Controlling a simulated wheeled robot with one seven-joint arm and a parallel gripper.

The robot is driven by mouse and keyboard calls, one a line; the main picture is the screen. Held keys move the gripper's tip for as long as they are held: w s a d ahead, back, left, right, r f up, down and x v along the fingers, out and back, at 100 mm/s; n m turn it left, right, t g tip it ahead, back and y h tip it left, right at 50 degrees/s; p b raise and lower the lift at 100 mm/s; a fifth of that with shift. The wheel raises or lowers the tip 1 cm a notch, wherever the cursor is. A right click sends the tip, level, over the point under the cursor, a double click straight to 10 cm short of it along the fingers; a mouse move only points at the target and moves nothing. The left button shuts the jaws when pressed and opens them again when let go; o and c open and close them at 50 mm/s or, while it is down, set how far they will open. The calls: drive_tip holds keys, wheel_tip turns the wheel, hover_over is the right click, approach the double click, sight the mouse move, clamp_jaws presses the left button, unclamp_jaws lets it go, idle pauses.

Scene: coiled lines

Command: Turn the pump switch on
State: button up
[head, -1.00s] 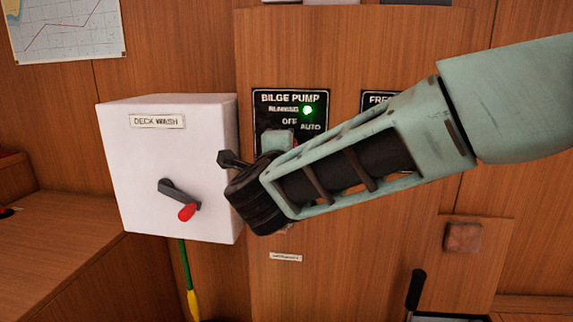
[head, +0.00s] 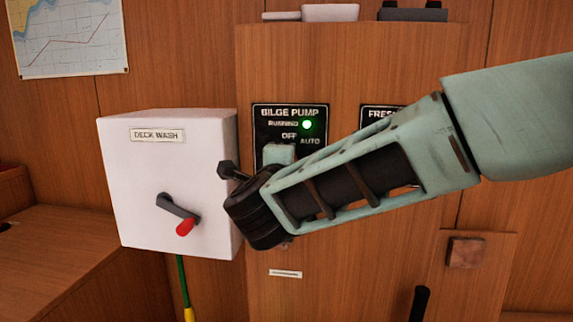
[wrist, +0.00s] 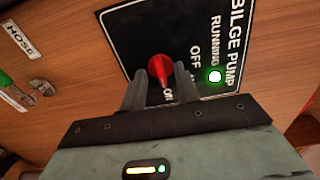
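The pump switch is a red knob (wrist: 160,68) on the black bilge pump panel (wrist: 118,20). In the wrist view its narrow end points at the ON mark. The green running light (wrist: 214,76) is lit, and it also shows lit in the head view (head: 307,125). My gripper (wrist: 160,82) has its two fingers apart, one on each side of the knob, with a small gap visible on the left. In the head view my gripper (head: 256,206) covers the knob and the lower part of the panel (head: 262,128).
A white deck wash box (head: 150,165) with a red-tipped lever (head: 178,210) stands out from the wall close left of my gripper. A second black panel (head: 372,113) is partly hidden behind my arm. A hose label (wrist: 21,38) shows in the wrist view.

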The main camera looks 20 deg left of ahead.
drive_tip(key=shift+s, duration=0.1)
drive_tip(key=v, duration=1.7)
drive_tip(key=shift+d+b, duration=0.15)
drive_tip(key=shift+b, duration=0.25)
drive_tip(key=s+d+f+n+g+y, duration=0.2)
drive_tip(key=d+f+n+g, duration=0.3)
drive_tip(key=n, duration=0.4)
drive_tip(key=s+d+f+n+g+y, duration=0.25)
drive_tip(key=d+f+n+g, duration=0.2)
drive_tip(key=n+g, duration=0.3)
drive_tip(key=s+d+f+n+g+h, duration=0.2)
drive_tip(key=s+d+f+h, duration=0.1)
drive_tip(key=d, duration=0.4)
drive_tip(key=s+d+f+n+g+h, duration=0.1)
drive_tip(key=s+d+f+n+h, duration=0.15)
drive_tip(key=d, duration=0.55)
drive_tip(key=s+d+f+n+g+h, duration=0.2)
drive_tip(key=s+d+f, duration=0.1)
drive_tip(key=d, duration=0.4)
wheel_tip(320, 180, up, 17)
drive_tip(key=p, duration=1.7)
drive_tip(key=shift+s+d+r+p, duration=0.15)
drive_tip(key=shift+d+r+p, duration=0.05)
drive_tip(key=shift+d+p, duration=0.2)
